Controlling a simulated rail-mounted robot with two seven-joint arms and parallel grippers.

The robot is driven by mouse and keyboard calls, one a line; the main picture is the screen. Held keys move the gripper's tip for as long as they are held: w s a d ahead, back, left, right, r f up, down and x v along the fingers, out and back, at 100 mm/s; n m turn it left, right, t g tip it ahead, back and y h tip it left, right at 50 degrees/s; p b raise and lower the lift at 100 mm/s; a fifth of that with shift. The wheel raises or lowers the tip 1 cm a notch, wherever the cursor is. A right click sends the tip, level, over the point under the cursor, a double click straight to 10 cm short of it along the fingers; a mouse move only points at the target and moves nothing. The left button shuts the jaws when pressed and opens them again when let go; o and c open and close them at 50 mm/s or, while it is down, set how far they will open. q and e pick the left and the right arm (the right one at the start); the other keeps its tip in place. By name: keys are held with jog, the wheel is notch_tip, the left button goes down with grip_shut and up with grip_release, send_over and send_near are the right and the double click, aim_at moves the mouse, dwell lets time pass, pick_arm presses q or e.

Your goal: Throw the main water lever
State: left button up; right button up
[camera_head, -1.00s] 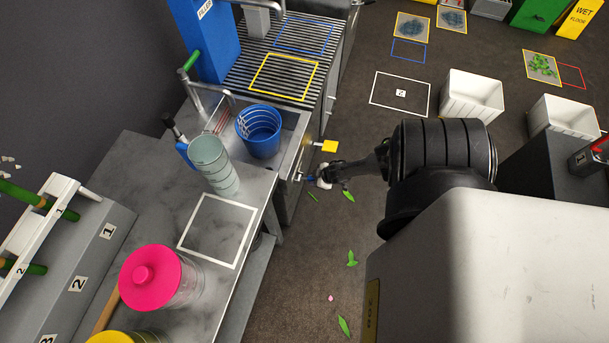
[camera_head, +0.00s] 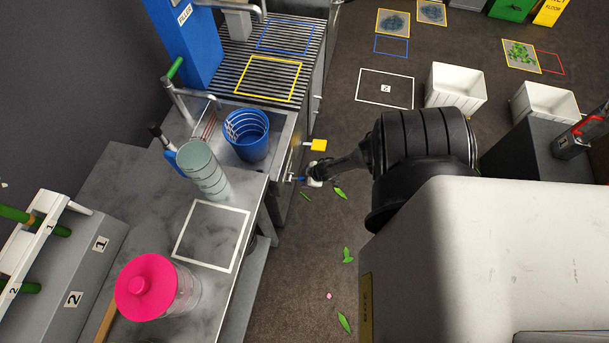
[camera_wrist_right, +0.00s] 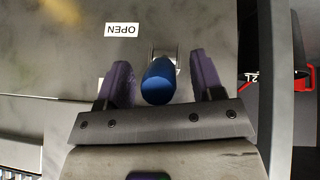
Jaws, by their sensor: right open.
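A lever with a blue knob (camera_wrist_right: 158,80) comes out of the grey panel beside a white OPEN label (camera_wrist_right: 122,30) in the right wrist view. My right gripper (camera_wrist_right: 158,70) is open, with one purple finger on each side of the knob and visible gaps between them. In the head view the gripper (camera_head: 311,173) is at the sink bench's right side, at a small blue part (camera_head: 299,178). My left gripper is out of view.
The sink holds a blue bucket (camera_head: 246,138), and a grey-green cylinder (camera_head: 203,168) stands beside it. A pink-lidded jar (camera_head: 146,287) stands on the bench. White bins (camera_head: 456,87) stand on the floor.

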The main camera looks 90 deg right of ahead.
jog(key=p+v, duration=0.8)
jog(key=v, duration=0.5)
jog(key=shift+s+r, duration=0.2)
jog(key=shift+r, duration=0.1)
jog(key=shift+a, duration=0.1)
